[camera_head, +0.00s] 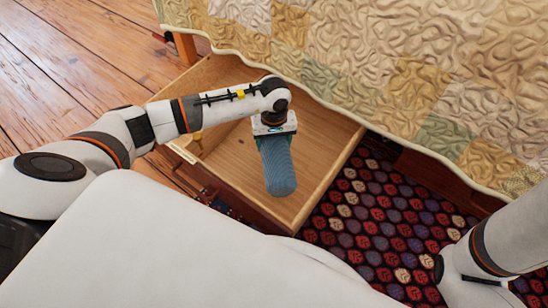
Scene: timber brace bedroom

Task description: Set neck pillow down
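The blue, ribbed neck pillow (278,170) is in the open wooden drawer area in the head view, its long end pointing toward me. My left gripper (273,131) is over its far end, pointing down into the drawer, and appears shut on it. The hand hides the fingertips and that end of the pillow. I cannot tell whether the pillow touches the drawer floor. The drawer (325,165) is pulled out from under the bed and otherwise looks mostly empty. My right arm is at the lower right, with its gripper out of view.
The bed with a patchwork quilt (400,70) overhangs the drawer's far side. A dark patterned rug (375,215) lies right of the drawer, and a plank floor (75,70) is at left. A small yellowish item (197,143) is at the drawer's left edge.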

